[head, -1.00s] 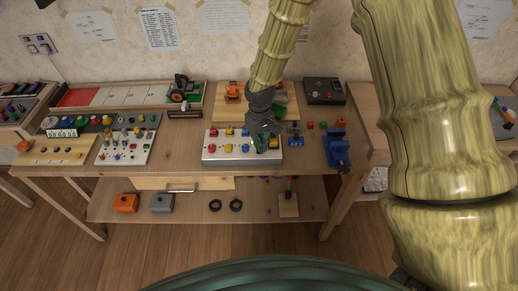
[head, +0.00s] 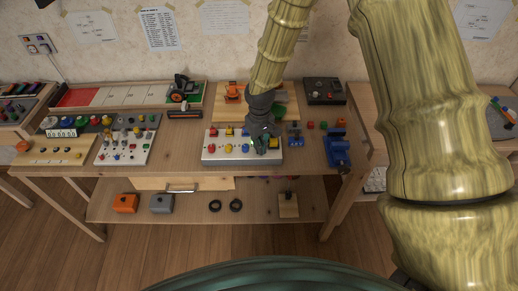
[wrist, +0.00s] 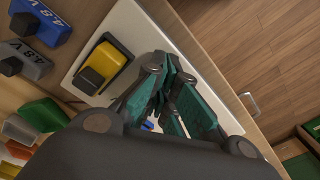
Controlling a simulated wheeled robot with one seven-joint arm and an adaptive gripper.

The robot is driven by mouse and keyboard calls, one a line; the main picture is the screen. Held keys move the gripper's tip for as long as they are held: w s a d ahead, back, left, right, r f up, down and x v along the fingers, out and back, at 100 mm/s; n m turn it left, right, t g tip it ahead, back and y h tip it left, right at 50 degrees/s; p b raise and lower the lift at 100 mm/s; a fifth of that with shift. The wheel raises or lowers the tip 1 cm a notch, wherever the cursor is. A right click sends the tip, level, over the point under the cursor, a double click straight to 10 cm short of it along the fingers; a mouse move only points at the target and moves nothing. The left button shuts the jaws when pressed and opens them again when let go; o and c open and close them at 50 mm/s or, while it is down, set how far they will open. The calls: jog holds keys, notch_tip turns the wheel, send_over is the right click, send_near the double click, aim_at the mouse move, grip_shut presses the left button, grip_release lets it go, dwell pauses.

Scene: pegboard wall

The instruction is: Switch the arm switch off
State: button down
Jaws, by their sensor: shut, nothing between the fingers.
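My gripper (head: 265,144) is shut and empty, pointing down over the right part of a white switch panel (head: 228,159) on the bench. The panel carries red, yellow and blue switches. In the wrist view, my gripper's teal fingers (wrist: 172,92) are together over the white panel (wrist: 146,36), beside a yellow rocker switch (wrist: 104,64) in a black frame. A bit of blue (wrist: 148,125) shows by the fingers. The fingers hide part of the panel, and I cannot tell whether they touch it. No label reading "arm" is legible.
A blue vise (head: 338,151) stands right of the panel. A dark box (head: 324,91) is at the back right. Another switch board (head: 128,139) lies to the left. The lower shelf holds several items.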

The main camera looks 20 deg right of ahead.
jog(key=shift+r+p, duration=2.65)
jog(key=shift+r, duration=0.8)
jog(key=s+f+m+y, duration=0.1)
jog(key=s+f+m, duration=0.1)
jog(key=s+f, duration=1.45)
jog(key=s+d+f, duration=0.1)
jog(key=s+f, duration=0.1)
jog(key=s, duration=0.8)
jog(key=s+d+f+m+h+b, duration=0.1)
jog(key=s+d+f, duration=0.1)
jog(key=s, duration=0.7)
jog(key=shift+s+d+f, duration=0.15)
jog(key=shift+s+f, duration=0.25)
jog(key=shift+f, duration=0.3)
